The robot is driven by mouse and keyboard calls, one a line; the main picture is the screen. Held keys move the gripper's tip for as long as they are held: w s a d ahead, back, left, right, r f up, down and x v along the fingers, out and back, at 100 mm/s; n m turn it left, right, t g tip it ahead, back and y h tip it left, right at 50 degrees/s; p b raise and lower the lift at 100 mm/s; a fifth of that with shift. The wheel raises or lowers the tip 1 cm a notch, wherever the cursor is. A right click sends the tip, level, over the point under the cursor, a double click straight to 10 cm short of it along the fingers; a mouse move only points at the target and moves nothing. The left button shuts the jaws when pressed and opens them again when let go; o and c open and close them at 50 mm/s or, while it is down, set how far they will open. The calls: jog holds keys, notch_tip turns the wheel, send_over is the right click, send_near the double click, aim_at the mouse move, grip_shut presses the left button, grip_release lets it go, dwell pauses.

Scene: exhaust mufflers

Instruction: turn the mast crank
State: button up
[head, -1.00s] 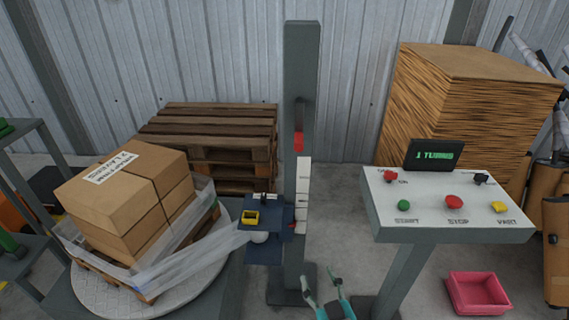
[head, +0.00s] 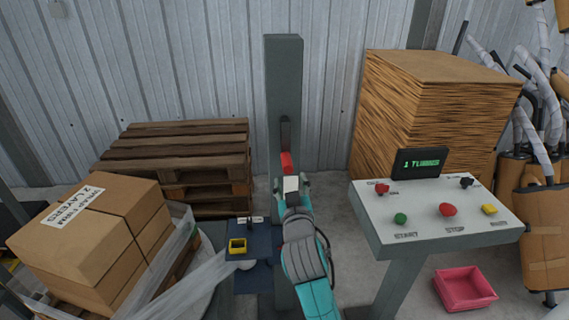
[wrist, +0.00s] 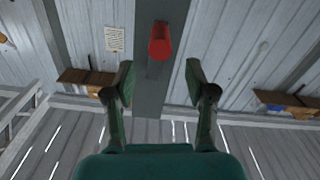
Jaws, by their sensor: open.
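The grey mast (head: 285,80) stands upright in the middle of the head view. Its crank has a dark arm (head: 286,133) and a red handle (head: 286,162), which sits low on the mast's front. My gripper (head: 291,183) is open just below the red handle in the head view, with nothing between its fingers. In the wrist view the red handle (wrist: 160,41) is beyond my open fingertips (wrist: 160,78), centred between them and apart from both. My gripper and arm hide the lower part of the mast.
A control panel (head: 430,225) with several buttons and a lit display (head: 421,162) stands close on the right. Boxes (head: 95,225) in stretch film stand at left, beside a blue carriage (head: 254,277). A pink bin (head: 464,288) is at lower right.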

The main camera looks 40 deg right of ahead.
aim_at(287, 164)
jog(key=x, duration=0.9)
grip_shut()
